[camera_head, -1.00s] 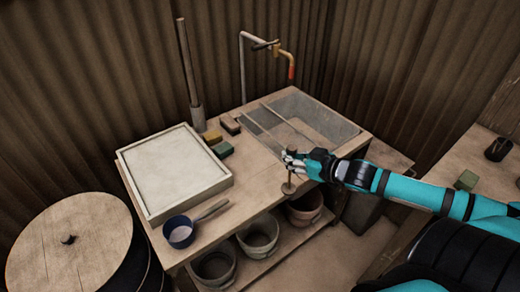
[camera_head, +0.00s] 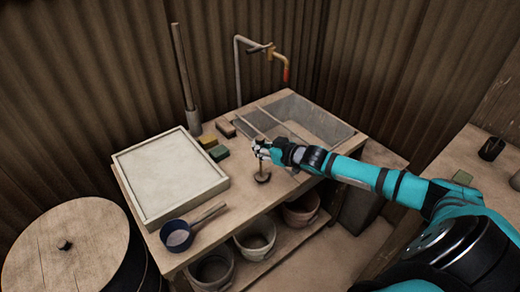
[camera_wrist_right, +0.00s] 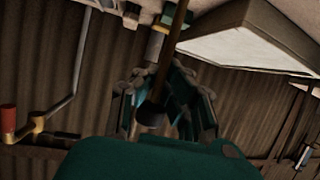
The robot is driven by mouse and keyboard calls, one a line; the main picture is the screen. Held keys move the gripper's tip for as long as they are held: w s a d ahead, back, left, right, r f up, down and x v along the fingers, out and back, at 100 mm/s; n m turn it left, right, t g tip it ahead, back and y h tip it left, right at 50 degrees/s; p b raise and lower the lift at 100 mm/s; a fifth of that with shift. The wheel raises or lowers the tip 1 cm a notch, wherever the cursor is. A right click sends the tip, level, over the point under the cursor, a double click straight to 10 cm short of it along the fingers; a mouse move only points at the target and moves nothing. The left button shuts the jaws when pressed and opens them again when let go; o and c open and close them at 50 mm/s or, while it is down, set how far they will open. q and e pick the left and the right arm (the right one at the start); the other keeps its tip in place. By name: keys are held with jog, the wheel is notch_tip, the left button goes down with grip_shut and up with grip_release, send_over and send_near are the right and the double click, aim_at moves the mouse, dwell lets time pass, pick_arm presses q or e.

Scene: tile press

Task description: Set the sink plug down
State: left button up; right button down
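The sink plug (camera_head: 262,177) is a dark disc on an upright thin rod, over the counter's front part between the ladle and the basin. I cannot tell if its disc touches the wood. My right gripper (camera_head: 263,150) is around the top of the rod, shut on it. In the right wrist view the rod of the plug (camera_wrist_right: 174,38) and its dark knob lie between the fingers of my right gripper (camera_wrist_right: 160,108). The sink basin (camera_head: 327,121) is to the right, behind my right arm. My left gripper is not in view.
A blue ladle (camera_head: 177,236) lies at the counter's front, left of the plug. A white framed tray (camera_head: 172,174) stands behind it. A green block (camera_head: 218,153) and other small blocks lie further back. Buckets (camera_head: 255,236) stand below. A tap (camera_head: 272,52) rises behind the basin.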

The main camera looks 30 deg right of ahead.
jog(key=shift+f, duration=0.6)
jog(key=c, duration=1.5)
grip_release()
jog(key=shift+f, duration=0.1)
jog(key=shift+s, duration=0.3)
jog(key=v, duration=1.1)
jog(key=shift+s+r+p, duration=0.15)
jog(key=shift+r+p, duration=0.15)
jog(key=shift+p, duration=0.1)
jog(key=shift+d, duration=0.1)
